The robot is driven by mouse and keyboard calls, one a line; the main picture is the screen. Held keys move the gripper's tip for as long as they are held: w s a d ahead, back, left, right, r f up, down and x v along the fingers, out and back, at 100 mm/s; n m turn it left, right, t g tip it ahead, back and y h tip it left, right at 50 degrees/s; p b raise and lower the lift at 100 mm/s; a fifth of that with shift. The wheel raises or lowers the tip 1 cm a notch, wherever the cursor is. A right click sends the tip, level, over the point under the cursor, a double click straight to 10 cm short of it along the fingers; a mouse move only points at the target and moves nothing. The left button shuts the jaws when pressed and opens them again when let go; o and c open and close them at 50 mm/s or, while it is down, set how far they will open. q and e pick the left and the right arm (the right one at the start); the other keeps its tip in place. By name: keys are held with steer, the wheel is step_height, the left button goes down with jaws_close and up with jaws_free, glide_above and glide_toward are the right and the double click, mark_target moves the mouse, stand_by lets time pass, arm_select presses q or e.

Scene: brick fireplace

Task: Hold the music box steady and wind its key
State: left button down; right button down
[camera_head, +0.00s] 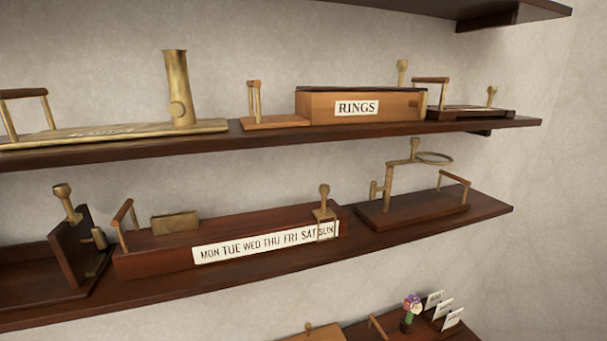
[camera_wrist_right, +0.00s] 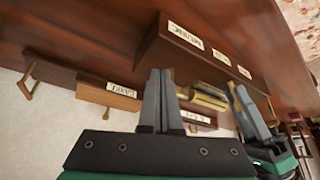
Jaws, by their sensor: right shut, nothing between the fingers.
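I cannot pick out a music box or its winding key for certain in either view. My right gripper (camera_wrist_right: 160,73) shows in the right wrist view, its two grey fingers together with nothing between them. A second pair of grey fingers, seemingly my left gripper (camera_wrist_right: 236,86), shows at the right of that view; its opening is unclear. A brass piece (camera_wrist_right: 208,96) lies beyond and between the two grippers, partly hidden. Neither gripper shows in the head view.
The head view shows wall shelves (camera_head: 420,232) with a "RINGS" box (camera_head: 315,106), a weekday-labelled wooden box (camera_head: 160,262), a brass ring stand (camera_head: 388,188) and a brass cylinder (camera_head: 178,85). A labelled wooden block (camera_wrist_right: 195,55) is near my fingers in the wrist view.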

steer(key=shift+w+a, duration=0.1)
steer(key=shift+a, duration=0.25)
stand_by(0.3)
steer(key=shift+s+a, duration=0.2)
steer(key=shift+s, duration=0.25)
stand_by(0.3)
steer(key=shift+s+a, duration=0.25)
steer(key=shift+s, duration=0.05)
steer(key=shift+s+a, duration=0.45)
steer(key=shift+a, duration=0.1)
steer(key=shift+a, duration=0.1)
stand_by(0.3)
steer(key=shift+s, duration=0.2)
step_height(320, 180, up, 6)
steer(key=shift+s+d, duration=0.2)
stand_by(0.4)
